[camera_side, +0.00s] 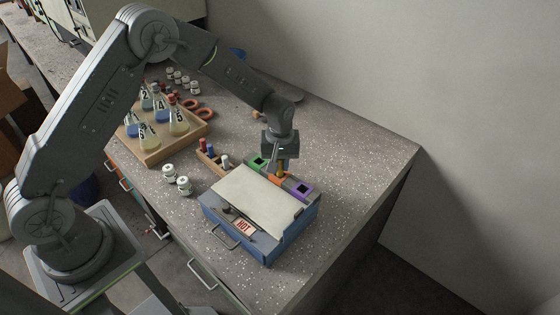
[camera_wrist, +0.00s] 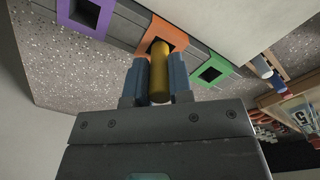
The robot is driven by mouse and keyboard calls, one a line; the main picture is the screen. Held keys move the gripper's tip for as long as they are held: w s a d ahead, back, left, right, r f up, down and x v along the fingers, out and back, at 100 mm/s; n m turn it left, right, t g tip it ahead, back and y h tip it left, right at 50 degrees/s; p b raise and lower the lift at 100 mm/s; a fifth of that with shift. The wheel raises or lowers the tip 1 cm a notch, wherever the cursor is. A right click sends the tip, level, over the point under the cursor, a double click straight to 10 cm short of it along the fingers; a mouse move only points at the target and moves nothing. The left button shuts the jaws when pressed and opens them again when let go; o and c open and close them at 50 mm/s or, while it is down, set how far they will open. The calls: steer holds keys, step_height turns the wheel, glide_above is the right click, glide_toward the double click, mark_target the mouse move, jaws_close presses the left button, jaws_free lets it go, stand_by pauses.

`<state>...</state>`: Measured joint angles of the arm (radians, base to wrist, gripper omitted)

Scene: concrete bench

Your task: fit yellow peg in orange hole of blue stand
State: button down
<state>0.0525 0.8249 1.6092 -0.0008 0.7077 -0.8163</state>
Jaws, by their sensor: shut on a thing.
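The yellow peg (camera_wrist: 160,85) is held between the fingers of my gripper (camera_wrist: 160,82), which is shut on it. In the wrist view the peg's far end overlaps the dark opening of the orange hole (camera_wrist: 167,30); I cannot tell how deep it sits, if at all. The orange hole (camera_side: 275,176) is in a row on the blue stand (camera_side: 301,191), between a green hole (camera_side: 257,163) and a purple hole (camera_side: 304,190). In the side view my gripper (camera_side: 282,163) is above the orange hole, and the peg shows as a small yellow patch.
A blue box with a white lid (camera_side: 255,198) and a "HOT" label stands right beside the row of holes. A small rack with vials (camera_side: 213,158) is to the left. A wooden tray of flasks (camera_side: 165,140) stands further left. White jars (camera_side: 177,179) are nearby. The bench is clear at right.

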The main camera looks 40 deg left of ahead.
steer(key=shift+f, duration=0.95)
steer(key=c, duration=0.9)
jaws_free()
steer(key=shift+c, duration=0.2)
step_height(320, 180, up, 14)
steer(key=s+a+r+m+t, duration=0.2)
steer(key=s+r+m+t, duration=0.15)
steer(key=s+r, duration=1)
steer(key=s+r+m+t, duration=0.1)
steer(key=s+m, duration=0.4)
steer(key=s, duration=0.9)
steer(key=shift+a+r+t, duration=0.25)
steer(key=shift+r+t, duration=0.05)
steer(key=shift+t, duration=0.25)
